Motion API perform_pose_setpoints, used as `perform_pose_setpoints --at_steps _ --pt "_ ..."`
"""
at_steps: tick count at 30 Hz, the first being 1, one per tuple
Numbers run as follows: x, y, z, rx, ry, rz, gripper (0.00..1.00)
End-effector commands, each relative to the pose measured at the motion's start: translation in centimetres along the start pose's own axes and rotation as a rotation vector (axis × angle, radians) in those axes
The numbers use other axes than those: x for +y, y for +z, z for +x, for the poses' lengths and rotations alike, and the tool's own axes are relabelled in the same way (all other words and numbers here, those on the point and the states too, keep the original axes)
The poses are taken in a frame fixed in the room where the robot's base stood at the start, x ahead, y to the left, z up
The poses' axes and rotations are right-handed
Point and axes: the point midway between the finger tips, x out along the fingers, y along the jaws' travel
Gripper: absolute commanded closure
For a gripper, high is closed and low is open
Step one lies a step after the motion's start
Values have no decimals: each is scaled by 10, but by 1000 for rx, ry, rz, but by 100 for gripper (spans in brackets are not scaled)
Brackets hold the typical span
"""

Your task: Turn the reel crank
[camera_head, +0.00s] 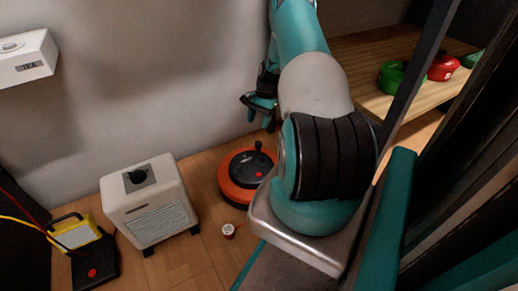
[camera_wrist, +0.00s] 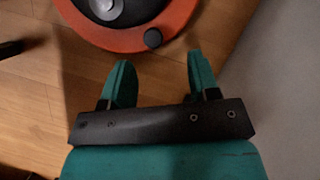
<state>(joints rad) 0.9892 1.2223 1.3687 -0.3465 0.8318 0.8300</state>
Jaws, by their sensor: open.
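The reel (camera_head: 230,188) is a round orange drum with a black top, standing on the wooden floor; part of its right side is close to or behind my arm. Its crank has a black upright knob (camera_head: 258,146) near the far rim. In the wrist view the reel's orange rim (camera_wrist: 188,14) is cut off by the top edge, and the round dark knob (camera_wrist: 152,39) lies just beyond the gap between my fingers. My gripper (camera_head: 262,108) is near the wall, on the far side of the reel; its teal fingers (camera_wrist: 160,68) are apart with nothing between them.
A white box with a dial (camera_head: 150,200) stands left of the reel. A small red-and-white spool (camera_head: 229,231) lies in front. A yellow-and-black device (camera_head: 78,236) is at far left. A wooden shelf (camera_head: 360,62) holds green and red items at right. The wall (camera_head: 190,80) is close behind.

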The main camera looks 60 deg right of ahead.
Motion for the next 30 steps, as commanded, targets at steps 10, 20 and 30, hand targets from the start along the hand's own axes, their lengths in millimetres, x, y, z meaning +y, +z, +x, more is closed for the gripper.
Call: perform_pose_setpoints --at_steps 10,20,30 --pt "15 -20 41 -7 -5 63 45" --pt "14 -18 89 -7 -4 60 45" --pt "14 -17 89 -7 -5 60 58"
